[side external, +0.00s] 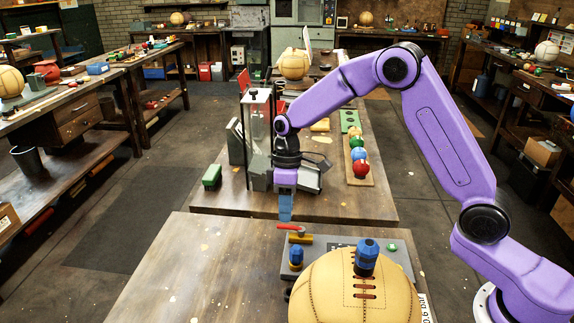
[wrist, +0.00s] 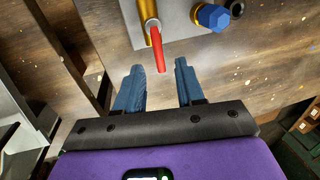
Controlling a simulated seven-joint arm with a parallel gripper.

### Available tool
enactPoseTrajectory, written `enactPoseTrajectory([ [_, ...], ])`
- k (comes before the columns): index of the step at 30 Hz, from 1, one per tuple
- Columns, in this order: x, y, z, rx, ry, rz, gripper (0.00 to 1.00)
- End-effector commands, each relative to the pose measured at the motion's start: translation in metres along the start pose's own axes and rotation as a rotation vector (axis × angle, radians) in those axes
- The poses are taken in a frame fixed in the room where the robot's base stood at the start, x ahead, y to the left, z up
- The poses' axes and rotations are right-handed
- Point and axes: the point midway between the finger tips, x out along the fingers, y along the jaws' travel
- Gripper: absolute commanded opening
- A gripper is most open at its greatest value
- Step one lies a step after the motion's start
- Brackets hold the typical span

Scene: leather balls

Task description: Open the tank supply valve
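The valve has a red lever handle (side external: 290,228) above a brass body (side external: 301,239), at the back left of a grey panel (side external: 330,243). In the wrist view, the red handle (wrist: 158,50) points toward my gripper and runs roughly in line with the brass body (wrist: 147,13). My gripper (side external: 285,216) points down just above the handle's free end. In the wrist view, my gripper (wrist: 159,66) is open, with its blue fingers on either side of the handle tip. Nothing is held. I cannot tell whether the fingers are level with the handle.
A blue knob (side external: 296,257) and a blue-capped fitting (side external: 366,257) stand near the valve. A large tan leather ball (side external: 350,298) sits in front. The table left of the panel (side external: 190,270) is clear. A rack of colored balls (side external: 359,158) is on the bench behind.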

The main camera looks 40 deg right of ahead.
Motion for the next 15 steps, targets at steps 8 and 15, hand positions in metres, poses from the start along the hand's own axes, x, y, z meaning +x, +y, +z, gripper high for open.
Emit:
enactPoseTrajectory([
  [8,-0.061,0.000,-0.001,-0.001,0.004,0.003,0.38],
  [15,-0.109,0.000,-0.001,-0.001,0.003,0.002,0.38],
])
